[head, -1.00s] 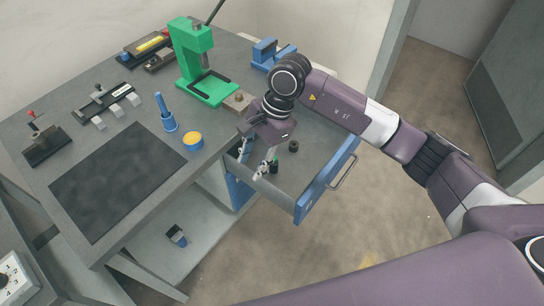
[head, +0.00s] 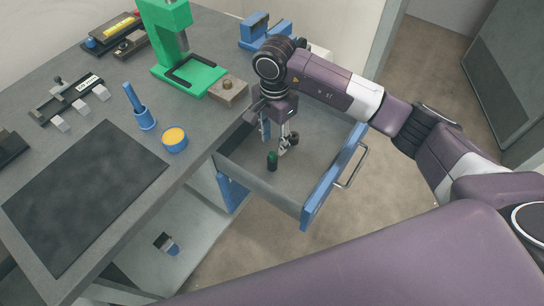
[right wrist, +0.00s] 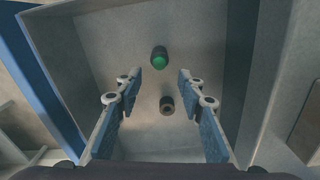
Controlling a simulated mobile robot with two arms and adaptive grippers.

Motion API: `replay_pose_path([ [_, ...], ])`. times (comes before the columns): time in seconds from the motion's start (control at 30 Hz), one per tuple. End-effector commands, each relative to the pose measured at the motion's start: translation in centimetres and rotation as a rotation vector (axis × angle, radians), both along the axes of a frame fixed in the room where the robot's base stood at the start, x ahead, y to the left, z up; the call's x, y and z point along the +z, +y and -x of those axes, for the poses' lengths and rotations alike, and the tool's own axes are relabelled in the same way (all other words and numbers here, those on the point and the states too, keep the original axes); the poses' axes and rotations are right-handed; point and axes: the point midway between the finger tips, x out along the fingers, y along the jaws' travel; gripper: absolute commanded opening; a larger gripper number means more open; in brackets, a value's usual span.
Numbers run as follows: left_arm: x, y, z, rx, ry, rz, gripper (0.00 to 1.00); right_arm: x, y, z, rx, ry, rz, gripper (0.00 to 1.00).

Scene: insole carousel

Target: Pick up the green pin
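The green pin (head: 272,160) stands upright in the open drawer, with a green top and a dark lower part. In the right wrist view the pin (right wrist: 159,58) shows above the centre, between the lines of the two fingers and beyond their tips. My right gripper (head: 276,138) is over the drawer, open and empty, with its fingers behind the pin in the head view. The fingers are wide apart in the right wrist view (right wrist: 159,80). My left gripper is not in view.
A dark hollow cylinder (right wrist: 167,105) lies in the drawer (head: 243,167) near the right fingers. The drawer's walls and blue front (head: 318,200) surround the space. On the bench stand a green press (head: 168,45), a brown block (head: 228,89) and a yellow-topped blue tin (head: 175,141).

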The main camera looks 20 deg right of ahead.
Motion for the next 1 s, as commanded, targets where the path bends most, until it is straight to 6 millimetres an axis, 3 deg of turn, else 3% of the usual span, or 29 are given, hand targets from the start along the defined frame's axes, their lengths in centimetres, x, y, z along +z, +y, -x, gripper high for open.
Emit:
replay_pose_path([
  [0.3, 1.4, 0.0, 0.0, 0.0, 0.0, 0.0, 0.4, -4.2, 0.7, 0.7, -0.001, 0.004, 0.0, 0.36],
  [0.6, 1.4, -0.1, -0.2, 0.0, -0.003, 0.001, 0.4, -4.8, 0.7, 0.5, 0.001, -0.001, 0.0, 0.36],
  [0.93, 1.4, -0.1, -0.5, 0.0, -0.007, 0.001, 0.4, -4.8, 0.6, 0.6, 0.001, -0.001, 0.0, 0.01],
  [1.0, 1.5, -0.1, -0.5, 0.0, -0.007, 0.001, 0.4, -4.8, 0.6, 0.6, 0.001, -0.001, 0.0, 0.0],
])
